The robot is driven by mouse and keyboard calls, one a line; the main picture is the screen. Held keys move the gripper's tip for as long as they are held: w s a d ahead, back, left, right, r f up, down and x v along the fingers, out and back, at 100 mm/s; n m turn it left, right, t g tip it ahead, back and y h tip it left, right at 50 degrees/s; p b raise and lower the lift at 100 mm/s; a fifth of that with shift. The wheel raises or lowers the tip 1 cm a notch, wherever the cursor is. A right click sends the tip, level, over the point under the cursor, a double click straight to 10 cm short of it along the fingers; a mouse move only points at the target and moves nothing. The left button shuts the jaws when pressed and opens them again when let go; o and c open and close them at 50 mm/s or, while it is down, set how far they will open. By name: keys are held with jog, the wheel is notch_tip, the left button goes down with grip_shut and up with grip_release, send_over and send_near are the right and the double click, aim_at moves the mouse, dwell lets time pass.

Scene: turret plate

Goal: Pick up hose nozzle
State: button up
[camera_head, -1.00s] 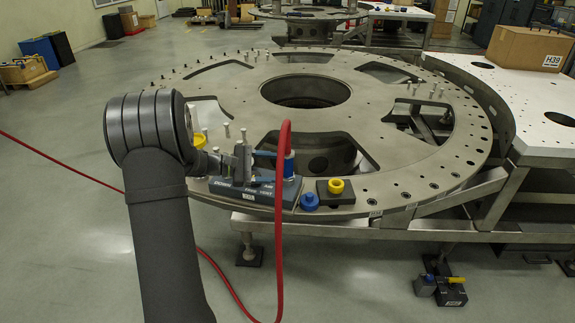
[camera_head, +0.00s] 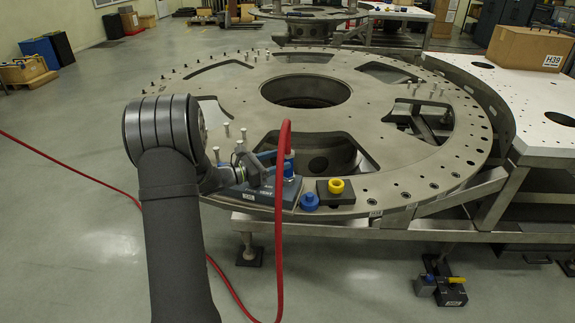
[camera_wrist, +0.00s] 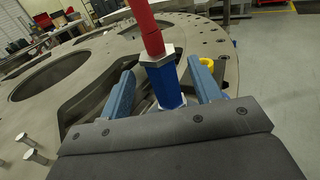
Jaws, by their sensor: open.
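The hose nozzle (camera_head: 289,170) is a blue cylinder standing upright at the grey-blue labelled block (camera_head: 262,197) on the turret plate's front edge. A red hose (camera_head: 283,135) rises from its top and loops down to the floor. In the wrist view the blue nozzle (camera_wrist: 168,90) has a silver hex collar and stands between the two blue fingers of my gripper (camera_wrist: 161,68). A gap shows on both sides. My gripper also shows in the head view (camera_head: 272,162), open, beside the nozzle. The nozzle's lower end is hidden behind my gripper body.
The turret plate (camera_head: 400,172) has large cutouts and standing bolts. A blue cap (camera_head: 309,201) and a yellow ring (camera_head: 336,186) on a dark block sit just right of the nozzle. A white-topped table (camera_head: 530,120) stands at right.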

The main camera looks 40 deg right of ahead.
aim_at(293, 157)
jog(key=shift+f+x, duration=0.15)
jog(key=shift+x, duration=1.4)
jog(key=shift+f+x, duration=0.1)
jog(key=shift+x, duration=1.4)
jog(key=c, duration=1.2)
